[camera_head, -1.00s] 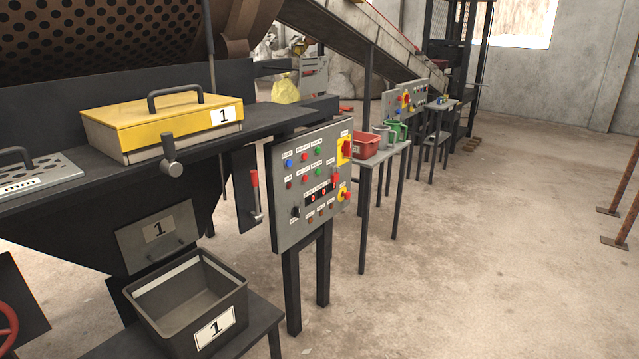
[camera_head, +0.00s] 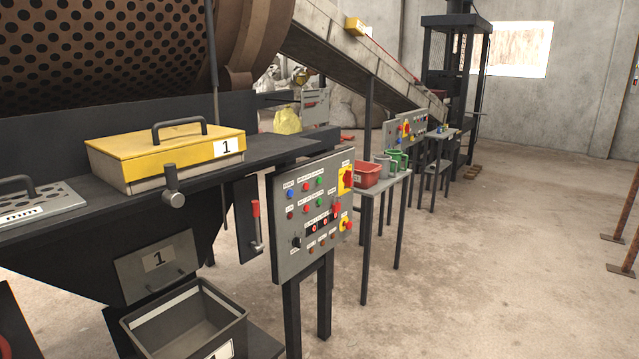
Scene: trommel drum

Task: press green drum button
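A grey control panel (camera_head: 296,250) stands on dark legs in the middle of the head view, turned at an angle. It carries two green buttons, an upper one (camera_head: 319,181) and a lower one (camera_head: 319,201). Blue and red buttons sit beside them, and a red and yellow switch (camera_head: 346,179) is at the panel's right edge. The labels are too small to read, so I cannot tell which green button is the drum's. The perforated drum (camera_head: 90,45) is at the upper left. Neither of my grippers is in view.
A yellow box marked 1 (camera_head: 165,160) sits on the dark machine ledge left of the panel. A dark bin (camera_head: 185,317) stands below. A small table with a red container (camera_head: 367,175) is behind the panel. Concrete floor at right (camera_head: 480,270) is clear.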

